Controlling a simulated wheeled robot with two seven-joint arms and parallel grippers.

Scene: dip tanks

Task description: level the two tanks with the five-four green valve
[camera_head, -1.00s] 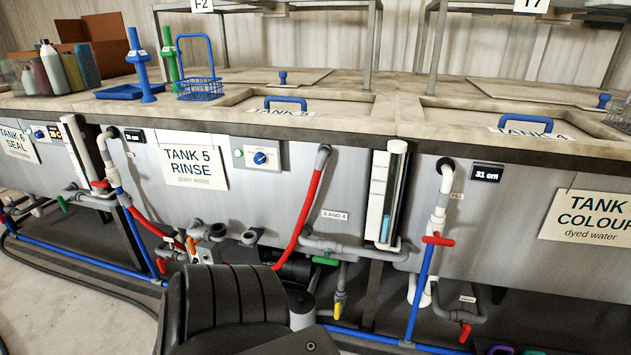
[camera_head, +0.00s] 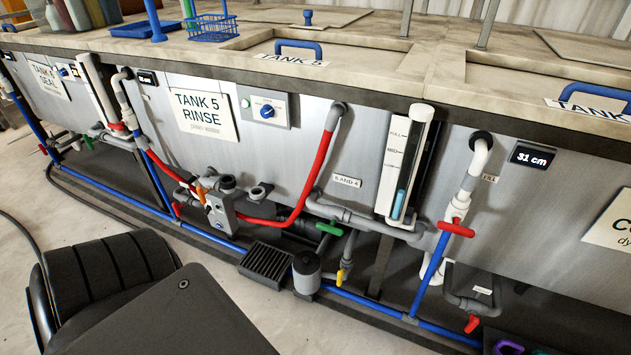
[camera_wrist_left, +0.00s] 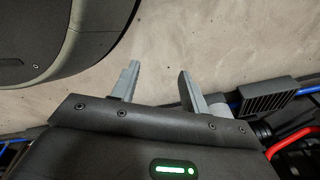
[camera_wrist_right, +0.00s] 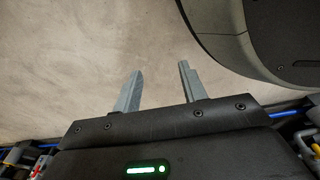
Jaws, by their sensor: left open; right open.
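The green valve (camera_head: 328,228) sits low on the grey pipe under the "5 AND 4" label (camera_head: 347,181), between tank 5 (camera_head: 285,152) and tank 4 (camera_head: 545,205). Its handle appears to lie roughly along the pipe. The sight tube (camera_head: 407,165) beside it shows blue liquid low down, and the tank 4 display (camera_head: 533,156) reads 31 cm. My left gripper (camera_wrist_left: 158,82) is open and empty over the floor in the left wrist view. My right gripper (camera_wrist_right: 160,85) is open and empty over the floor in the right wrist view. Neither gripper shows in the head view.
A red-handled valve (camera_head: 456,229) stands on the tank 4 fill pipe, and a yellow valve (camera_head: 341,275) hangs below the green one. A drain grate (camera_head: 268,262), a grey canister (camera_head: 306,272) and a blue floor pipe (camera_head: 375,308) lie in front. Open floor (camera_head: 120,215) is at left.

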